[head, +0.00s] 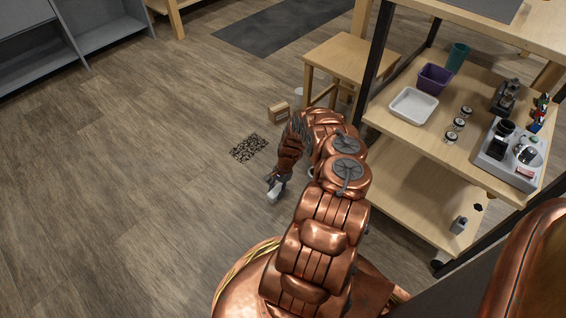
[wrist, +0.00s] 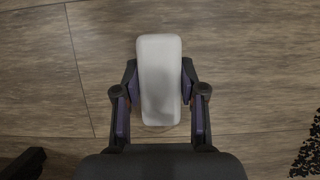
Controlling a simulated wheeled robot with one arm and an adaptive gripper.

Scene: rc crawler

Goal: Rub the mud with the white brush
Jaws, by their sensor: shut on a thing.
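My gripper (head: 278,181) is shut on the white brush (head: 273,194), low over the wooden floor. In the wrist view the brush (wrist: 159,85) shows as a pale rounded block between the two fingers of my gripper (wrist: 159,75). Its bristles are hidden, and I cannot tell whether it touches the floor. The mud (head: 248,148) is a dark speckled patch on the floor, above and left of my gripper in the head view. In the wrist view part of the mud (wrist: 308,157) shows at the lower right edge, apart from the brush.
A shelf unit (head: 385,125) on the right holds a white tray (head: 413,105) and a purple bin (head: 434,79). The floor on the left is clear.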

